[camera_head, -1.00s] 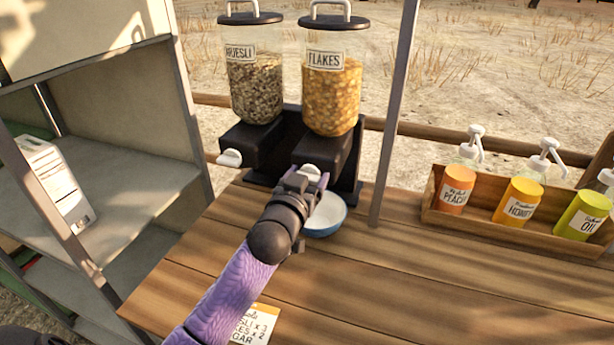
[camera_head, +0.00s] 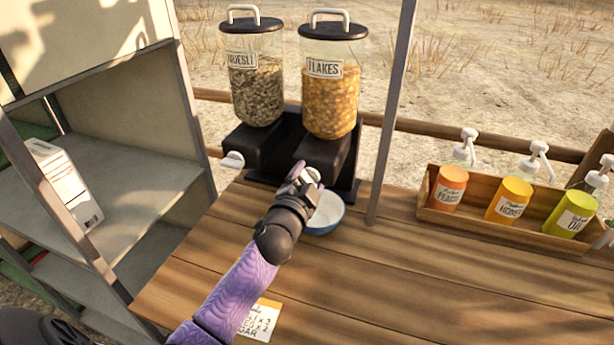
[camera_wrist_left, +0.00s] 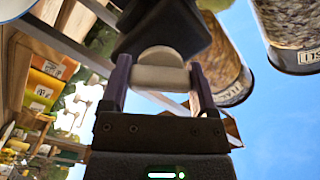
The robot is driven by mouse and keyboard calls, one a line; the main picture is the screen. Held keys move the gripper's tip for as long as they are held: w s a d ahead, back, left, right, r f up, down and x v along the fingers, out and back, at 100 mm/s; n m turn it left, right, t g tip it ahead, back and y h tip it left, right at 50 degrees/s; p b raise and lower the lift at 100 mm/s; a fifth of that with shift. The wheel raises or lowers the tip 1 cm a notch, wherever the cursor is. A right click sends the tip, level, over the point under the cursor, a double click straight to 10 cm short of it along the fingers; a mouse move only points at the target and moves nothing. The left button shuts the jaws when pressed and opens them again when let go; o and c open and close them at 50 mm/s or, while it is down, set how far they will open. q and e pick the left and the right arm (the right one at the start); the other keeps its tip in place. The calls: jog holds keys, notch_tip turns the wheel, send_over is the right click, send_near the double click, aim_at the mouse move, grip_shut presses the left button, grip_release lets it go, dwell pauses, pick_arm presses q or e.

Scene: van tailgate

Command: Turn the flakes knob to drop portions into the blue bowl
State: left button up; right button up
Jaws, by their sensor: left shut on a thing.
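The flakes dispenser (camera_head: 330,95) is a clear canister of orange flakes with a black lid, on a black stand. My left gripper (camera_head: 304,176) is at the front of its base. In the left wrist view the white flakes knob (camera_wrist_left: 160,70) sits between the two fingers of my left gripper (camera_wrist_left: 158,82), which is shut on it. In the head view the gripper mostly hides this knob. The blue bowl (camera_head: 325,217), white inside, stands on the table below the dispenser, partly hidden by my arm. I cannot see what it holds. My right gripper is not in view.
The muesli dispenser (camera_head: 254,80) with its white knob (camera_head: 232,160) stands left of the flakes. A metal post (camera_head: 391,120) rises right of the bowl. A wooden box (camera_head: 470,224) of pump bottles is at the right. A note card (camera_head: 262,322) lies at the front.

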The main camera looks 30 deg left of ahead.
pick_arm(q)
jog(key=m, duration=0.3)
jog(key=shift+m+p, duration=0.3)
jog(key=shift+f+m, duration=0.1)
jog(key=shift+m, duration=1.8)
jog(key=o, duration=1.1)
jog(key=p+v, duration=0.1)
jog(key=v, duration=0.9)
jog(key=shift+a, duration=0.1)
